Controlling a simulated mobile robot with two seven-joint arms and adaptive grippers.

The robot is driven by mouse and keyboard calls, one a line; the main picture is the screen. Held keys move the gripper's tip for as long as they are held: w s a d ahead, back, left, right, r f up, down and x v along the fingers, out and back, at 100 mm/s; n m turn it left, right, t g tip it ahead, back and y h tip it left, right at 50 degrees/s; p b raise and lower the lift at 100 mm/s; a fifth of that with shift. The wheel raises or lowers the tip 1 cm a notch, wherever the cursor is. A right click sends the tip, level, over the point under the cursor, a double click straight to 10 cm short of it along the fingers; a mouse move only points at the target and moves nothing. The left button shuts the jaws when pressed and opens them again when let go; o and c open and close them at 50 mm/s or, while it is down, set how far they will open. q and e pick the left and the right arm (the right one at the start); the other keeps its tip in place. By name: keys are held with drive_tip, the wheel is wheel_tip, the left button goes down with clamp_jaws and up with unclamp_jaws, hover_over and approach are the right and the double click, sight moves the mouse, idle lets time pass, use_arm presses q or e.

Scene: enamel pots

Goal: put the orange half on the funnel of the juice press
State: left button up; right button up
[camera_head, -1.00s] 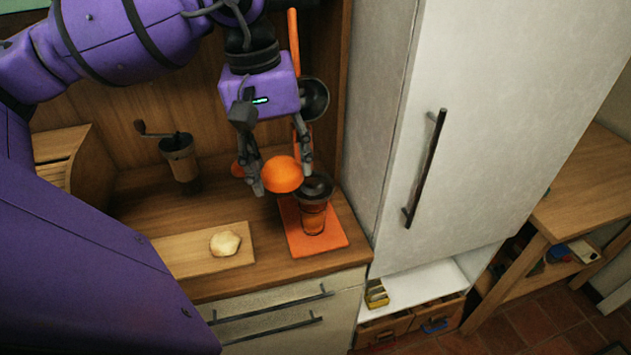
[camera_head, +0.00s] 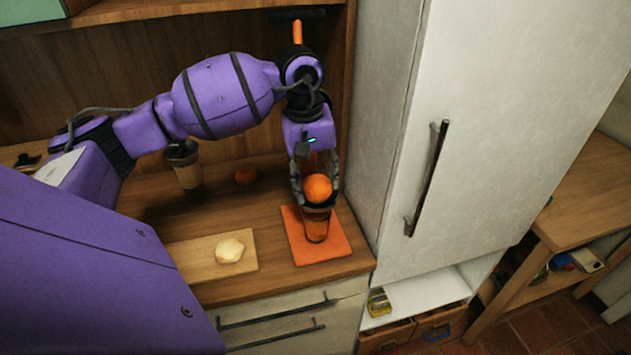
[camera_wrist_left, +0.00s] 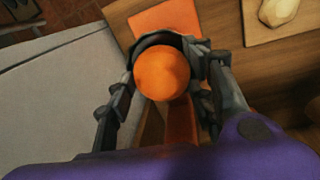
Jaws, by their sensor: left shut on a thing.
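The orange half (camera_head: 317,188) is between the fingers of my left gripper (camera_head: 318,200), which is shut on it; its rounded peel faces up. In the left wrist view the orange half (camera_wrist_left: 162,73) covers most of the dark funnel (camera_wrist_left: 150,42) below it. The juice press (camera_head: 317,226), with an amber glass-like lower part, stands on an orange mat (camera_head: 334,247). The orange half is over the funnel, but whether the two touch is hidden. My right gripper is not in view.
A cutting board (camera_head: 190,259) with a pale round piece (camera_head: 229,250) is at the front left. A grinder (camera_head: 186,170) stands behind. The tall fridge (camera_head: 400,140) closes off the right side.

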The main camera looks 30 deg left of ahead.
use_arm(q)
drive_tip(key=shift+f, duration=0.35)
drive_tip(key=shift+f, duration=0.1)
drive_tip(key=shift+f, duration=0.15)
drive_tip(key=o, duration=1.2)
drive_tip(key=shift+c, duration=0.2)
